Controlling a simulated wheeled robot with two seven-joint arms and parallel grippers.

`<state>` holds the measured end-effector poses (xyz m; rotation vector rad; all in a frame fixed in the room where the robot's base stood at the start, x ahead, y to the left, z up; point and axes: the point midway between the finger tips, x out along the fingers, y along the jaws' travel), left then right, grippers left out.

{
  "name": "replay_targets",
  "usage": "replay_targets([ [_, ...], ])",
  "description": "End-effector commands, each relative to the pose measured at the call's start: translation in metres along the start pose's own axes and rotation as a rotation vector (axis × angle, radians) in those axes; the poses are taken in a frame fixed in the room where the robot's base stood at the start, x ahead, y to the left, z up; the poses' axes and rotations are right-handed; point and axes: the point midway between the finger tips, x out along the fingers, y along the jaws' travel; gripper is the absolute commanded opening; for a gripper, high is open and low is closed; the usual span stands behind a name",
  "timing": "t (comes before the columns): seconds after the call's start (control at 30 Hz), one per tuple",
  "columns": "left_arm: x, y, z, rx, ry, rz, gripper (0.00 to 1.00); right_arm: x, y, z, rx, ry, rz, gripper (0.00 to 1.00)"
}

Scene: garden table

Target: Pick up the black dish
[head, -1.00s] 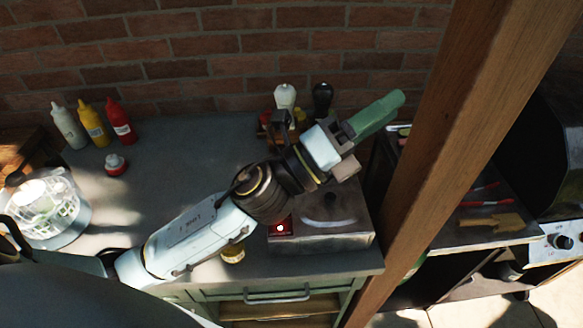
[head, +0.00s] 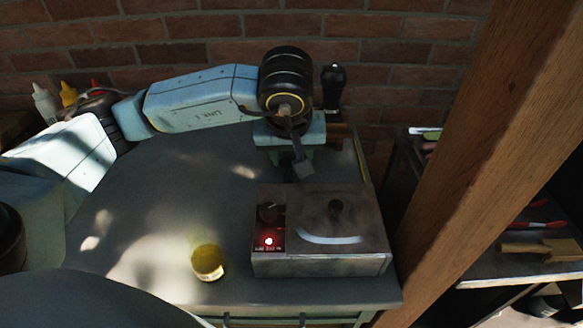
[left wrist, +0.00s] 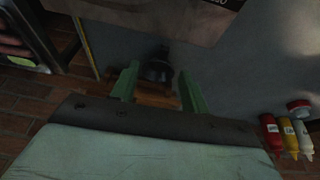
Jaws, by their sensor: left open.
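My left gripper (head: 289,160) is above the far right part of the counter, behind the metal box, pointing down. Its fingers are mostly hidden in the head view. In the left wrist view its two green fingers (left wrist: 157,80) are apart, with nothing clamped between them. A dark round thing (left wrist: 158,70) shows between and beyond the fingertips, beside a wooden piece (left wrist: 150,93). It may be the black dish, but it is too dim to be sure. No black dish shows clearly in the head view; my arm covers that area. My right gripper is out of view.
A metal box (head: 325,245) with a lit red light stands in front of the gripper. A black mill (head: 333,85) stands behind it near the brick wall. A yellow-lidded jar (head: 207,262) is at the front. A wooden post (head: 470,130) rises at the right. The counter's middle left is clear.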

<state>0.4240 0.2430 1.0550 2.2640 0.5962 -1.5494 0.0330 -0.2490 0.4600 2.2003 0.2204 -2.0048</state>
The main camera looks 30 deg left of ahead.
Motion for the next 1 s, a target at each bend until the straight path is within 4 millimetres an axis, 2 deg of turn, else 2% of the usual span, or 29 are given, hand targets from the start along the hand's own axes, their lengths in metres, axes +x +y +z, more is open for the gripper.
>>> replay_targets([
  [0.17, 0.017, -0.01, -0.009, 0.004, 0.033, -0.045, 0.45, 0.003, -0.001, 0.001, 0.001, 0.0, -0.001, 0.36],
  [0.43, 0.067, -0.012, -0.01, 0.004, 0.03, -0.043, 0.45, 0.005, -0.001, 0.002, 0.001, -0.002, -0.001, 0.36],
  [0.67, 0.084, -0.011, -0.011, 0.005, 0.031, -0.039, 0.45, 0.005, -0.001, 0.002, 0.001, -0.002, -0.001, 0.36],
  [1.0, 0.129, -0.013, -0.016, 0.004, 0.031, -0.04, 0.45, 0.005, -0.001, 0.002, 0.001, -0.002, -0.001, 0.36],
])
